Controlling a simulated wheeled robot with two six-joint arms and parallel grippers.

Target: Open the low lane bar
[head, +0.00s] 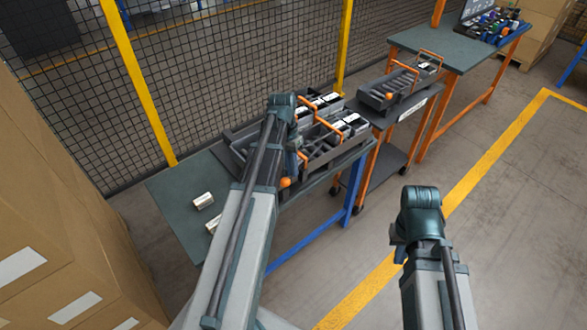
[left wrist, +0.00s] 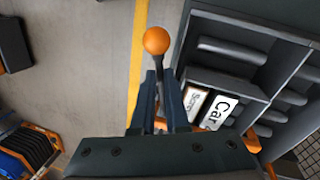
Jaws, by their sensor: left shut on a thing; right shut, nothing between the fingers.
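An orange ball knob (left wrist: 156,40) on a dark stem stands between the fingers of my left gripper (left wrist: 160,80) in the left wrist view. The gripper is shut on this stem, just below the knob. In the head view the same knob (head: 285,182) shows beside my left gripper (head: 292,168), at the near side of a dark lane rack (head: 234,139) on the green-topped table. I take it for the low lane bar's knob; the bar itself is mostly hidden by my arm. My right gripper (head: 399,255) is only partly visible, away to the right over the floor.
Labelled boxes (left wrist: 218,112) lie in the rack lanes. Small pale boxes (head: 203,201) lie on the table. Cartons (head: 60,220) are at left, a mesh fence (head: 75,110) behind; floor at right is clear.

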